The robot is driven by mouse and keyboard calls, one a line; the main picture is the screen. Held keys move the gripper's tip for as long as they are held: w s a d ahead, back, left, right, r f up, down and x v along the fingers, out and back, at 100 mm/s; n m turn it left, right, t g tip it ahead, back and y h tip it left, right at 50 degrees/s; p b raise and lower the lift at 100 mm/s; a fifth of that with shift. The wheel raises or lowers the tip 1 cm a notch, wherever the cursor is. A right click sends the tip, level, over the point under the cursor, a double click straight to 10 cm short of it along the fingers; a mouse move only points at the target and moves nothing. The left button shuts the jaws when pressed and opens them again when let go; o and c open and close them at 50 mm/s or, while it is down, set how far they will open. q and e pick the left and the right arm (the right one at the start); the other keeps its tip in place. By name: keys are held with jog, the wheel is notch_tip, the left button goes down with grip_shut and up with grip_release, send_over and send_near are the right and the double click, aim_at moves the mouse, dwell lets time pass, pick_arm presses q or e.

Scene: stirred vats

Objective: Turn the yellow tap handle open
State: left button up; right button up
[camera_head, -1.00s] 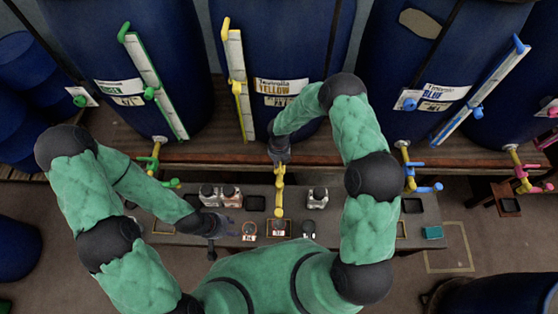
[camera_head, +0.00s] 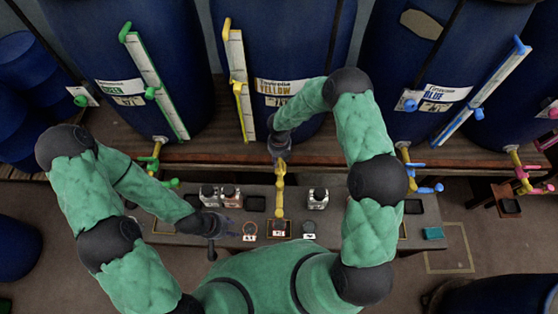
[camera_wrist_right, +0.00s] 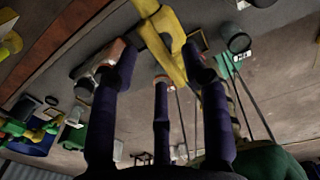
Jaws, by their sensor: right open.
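The yellow tap (camera_head: 281,185) juts out below the blue vat labelled YELLOW (camera_head: 292,52), toward the grey bench. My right gripper (camera_head: 279,147) is above the tap's upper end and hides part of it in the head view. In the right wrist view the dark fingers of my right gripper (camera_wrist_right: 162,68) are spread, with the yellow tap handle (camera_wrist_right: 168,45) just beyond and between their tips. I cannot tell whether they touch it. My left gripper (camera_head: 212,228) hangs over the bench's left part, away from the tap; its jaws are too small to read.
The grey bench (camera_head: 345,232) holds jars (camera_head: 220,196), another jar (camera_head: 318,198) and small dark trays. A green tap (camera_head: 155,165) stands left and a blue tap (camera_head: 420,183) right. A wooden ledge (camera_head: 230,150) runs below the vats.

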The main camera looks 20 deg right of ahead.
notch_tip(320, 180, up, 9)
dwell(0.3)
dwell(0.5)
